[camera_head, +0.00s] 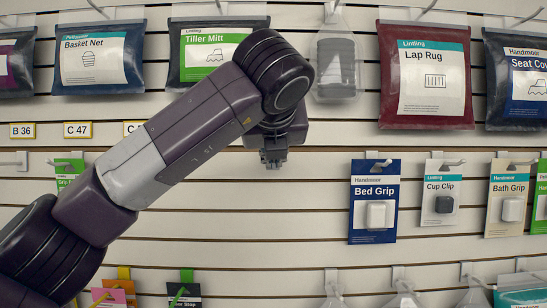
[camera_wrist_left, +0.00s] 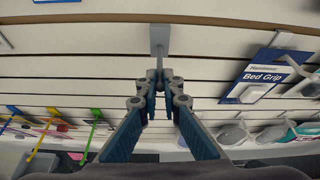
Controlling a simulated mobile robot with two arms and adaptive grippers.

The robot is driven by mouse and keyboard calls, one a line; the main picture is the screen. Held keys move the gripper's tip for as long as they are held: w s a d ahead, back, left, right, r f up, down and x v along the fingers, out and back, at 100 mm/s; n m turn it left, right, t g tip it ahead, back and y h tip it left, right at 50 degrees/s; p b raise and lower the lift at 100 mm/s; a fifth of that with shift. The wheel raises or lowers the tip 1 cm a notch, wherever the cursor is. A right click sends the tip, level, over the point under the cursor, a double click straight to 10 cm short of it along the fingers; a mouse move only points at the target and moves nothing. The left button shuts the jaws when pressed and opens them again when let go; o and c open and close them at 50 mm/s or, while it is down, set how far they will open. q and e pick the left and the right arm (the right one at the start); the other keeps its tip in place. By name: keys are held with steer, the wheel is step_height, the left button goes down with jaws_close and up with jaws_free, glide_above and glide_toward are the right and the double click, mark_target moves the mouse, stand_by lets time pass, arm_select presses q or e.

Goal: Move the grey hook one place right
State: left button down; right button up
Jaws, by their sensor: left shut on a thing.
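The grey hook (camera_wrist_left: 159,38) shows in the left wrist view as a light grey back plate with a short stem, in front of the slatted wall. My left gripper (camera_wrist_left: 159,88) is shut on its near end, with the fingers close together. In the head view my left gripper (camera_head: 273,158) points down in front of the bare wall, left of the Bed Grip pack (camera_head: 374,225). The hook is hidden there behind my gripper and wrist. I cannot tell whether its plate touches the wall. My right gripper is in neither view.
The Bed Grip, Cup Clip (camera_head: 442,215) and Bath Grip (camera_head: 507,180) packs hang to the right. Above hang Tiller Mitt (camera_head: 205,75), a grey item in a clear pouch (camera_head: 336,85) and Lap Rug (camera_head: 425,115). Bare slats (camera_head: 300,215) lie below my gripper.

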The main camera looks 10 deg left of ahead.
arm_select(q)
steer(key=shift+w+a+p, duration=0.2)
steer(key=shift+w+p, duration=0.15)
steer(key=shift+w, duration=0.4)
steer(key=shift+b, duration=0.4)
stand_by(0.6)
steer(key=shift+w+a, duration=0.1)
steer(key=shift+w, duration=0.2)
stand_by(0.6)
stand_by(0.5)
steer(key=shift+w+a, duration=0.15)
steer(key=shift+w, duration=0.6)
stand_by(0.9)
steer(key=shift+a, duration=0.1)
stand_by(0.9)
steer(key=shift+f+b, duration=0.45)
steer(key=shift+b, duration=0.35)
stand_by(1.4)
